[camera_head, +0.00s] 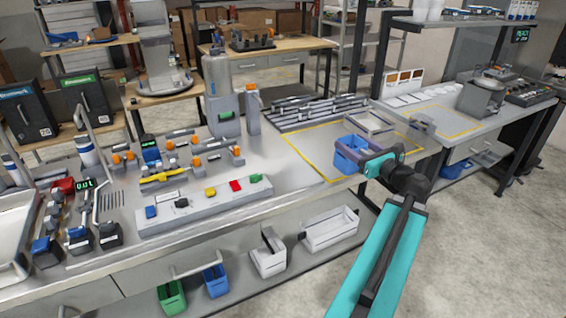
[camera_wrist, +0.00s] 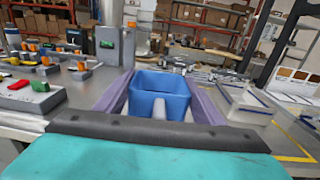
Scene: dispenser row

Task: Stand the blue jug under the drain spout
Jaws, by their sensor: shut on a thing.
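The blue jug (camera_head: 350,154) is in my gripper (camera_head: 374,161), above the worktop by the yellow-outlined area. In the wrist view the blue jug (camera_wrist: 160,88) appears upright, with its open top showing. The purple fingers are shut on it, one on each side, and a pale bar shows at its near face. I cannot tell for sure which part is the drain spout. A pipe rig with orange knobs (camera_head: 196,160) stands left on the worktop, and several small dispensers (camera_head: 79,239) stand at the far left.
A button panel (camera_head: 205,203) lies at the worktop's front. A pale tray (camera_head: 369,121) is at the back right. Green (camera_head: 172,297), blue (camera_head: 215,281) and white (camera_head: 268,258) containers sit on the lower shelf.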

